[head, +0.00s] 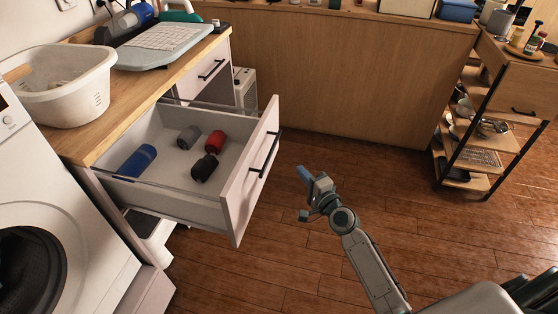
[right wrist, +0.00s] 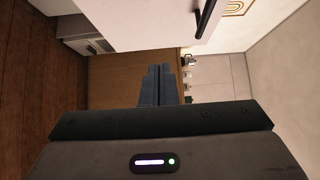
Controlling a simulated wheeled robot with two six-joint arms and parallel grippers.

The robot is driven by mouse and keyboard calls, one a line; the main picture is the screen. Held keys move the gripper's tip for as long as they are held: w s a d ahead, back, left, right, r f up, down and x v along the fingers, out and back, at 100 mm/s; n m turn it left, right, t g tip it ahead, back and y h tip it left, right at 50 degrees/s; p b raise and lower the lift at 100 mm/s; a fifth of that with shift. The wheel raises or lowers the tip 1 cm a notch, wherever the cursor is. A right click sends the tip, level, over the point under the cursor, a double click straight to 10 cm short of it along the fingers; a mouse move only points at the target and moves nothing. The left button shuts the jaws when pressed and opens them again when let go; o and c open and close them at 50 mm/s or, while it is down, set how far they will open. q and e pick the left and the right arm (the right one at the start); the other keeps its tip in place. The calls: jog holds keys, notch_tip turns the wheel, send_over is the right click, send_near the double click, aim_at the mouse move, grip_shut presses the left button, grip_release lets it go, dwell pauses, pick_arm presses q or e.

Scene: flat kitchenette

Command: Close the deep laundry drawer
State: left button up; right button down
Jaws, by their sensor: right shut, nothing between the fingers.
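The deep laundry drawer (head: 244,180) stands pulled out from under the wooden counter at the left in the head view. Its pale front carries a dark bar handle (head: 265,155). Inside lie a blue roll (head: 137,161), a red item (head: 215,142) and dark grey items. My right gripper (head: 303,175) is shut and empty, in front of the drawer front and to its right, apart from it. In the right wrist view its fingers (right wrist: 160,85) are together, with the pale drawer front (right wrist: 140,20) and handle (right wrist: 207,18) above them. My left gripper is not in view.
A washing machine (head: 60,215) stands left of the drawer. A white laundry basket (head: 68,100) sits on the counter (head: 115,125). A closed upper drawer (head: 207,75) is behind the open one. A shelf trolley (head: 485,130) stands at the right. The wooden floor between is clear.

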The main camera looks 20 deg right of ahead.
send_near(269, 146)
jog(key=w+d, duration=0.2)
jog(key=w, duration=0.2)
jog(key=a, duration=0.1)
jog(key=w+a, duration=0.1)
jog(key=shift+w+a+r, duration=0.15)
jog(key=shift+a, duration=0.25)
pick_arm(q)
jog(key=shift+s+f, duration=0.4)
pick_arm(e)
jog(key=shift+w+a, duration=0.15)
jog(key=shift+a, duration=0.05)
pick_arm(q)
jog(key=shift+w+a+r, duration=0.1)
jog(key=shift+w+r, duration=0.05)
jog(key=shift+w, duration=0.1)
